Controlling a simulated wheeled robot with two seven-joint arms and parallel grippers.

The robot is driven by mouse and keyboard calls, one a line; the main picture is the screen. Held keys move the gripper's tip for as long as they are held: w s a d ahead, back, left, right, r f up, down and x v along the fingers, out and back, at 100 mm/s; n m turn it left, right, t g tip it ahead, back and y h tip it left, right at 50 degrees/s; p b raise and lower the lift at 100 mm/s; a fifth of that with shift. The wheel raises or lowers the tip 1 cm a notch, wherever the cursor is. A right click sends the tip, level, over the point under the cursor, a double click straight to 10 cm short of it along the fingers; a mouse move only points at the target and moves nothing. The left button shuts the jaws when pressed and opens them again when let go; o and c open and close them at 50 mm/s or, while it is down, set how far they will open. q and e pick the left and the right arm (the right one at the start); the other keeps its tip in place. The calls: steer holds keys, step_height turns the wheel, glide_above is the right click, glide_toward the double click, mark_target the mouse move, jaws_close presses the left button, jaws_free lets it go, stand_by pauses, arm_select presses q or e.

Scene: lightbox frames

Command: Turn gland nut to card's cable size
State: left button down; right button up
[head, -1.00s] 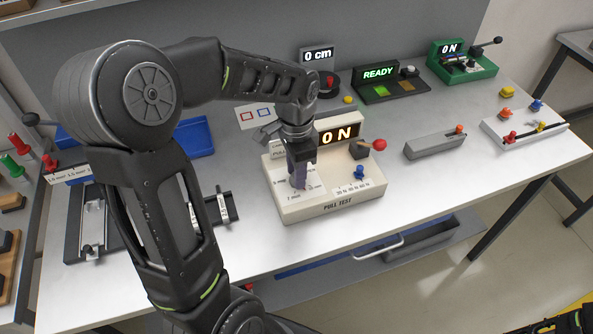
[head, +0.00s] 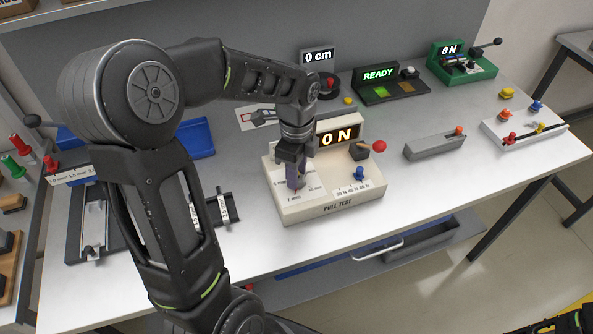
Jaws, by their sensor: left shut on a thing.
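My left gripper (head: 296,183) points straight down over the front left of the cream pull-test box (head: 335,207). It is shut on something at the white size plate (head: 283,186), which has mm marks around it. The gland nut is most likely what the fingers hold, but fingers and wrist hide it, so its setting cannot be read. A small red mark shows just by the fingertips.
The box carries a display (head: 339,134) reading 0 N, a red-knobbed lever (head: 379,146) and a blue knob (head: 359,174). A grey block (head: 434,146) and a READY unit (head: 378,75) stand to the right and behind.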

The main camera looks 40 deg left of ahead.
stand_by(0.3)
arm_select(q)
steer(key=c, duration=1)
jaws_free()
step_height(320, 180, up, 8)
steer(key=shift+f+b, duration=0.1)
steer(key=shift+b, duration=0.35)
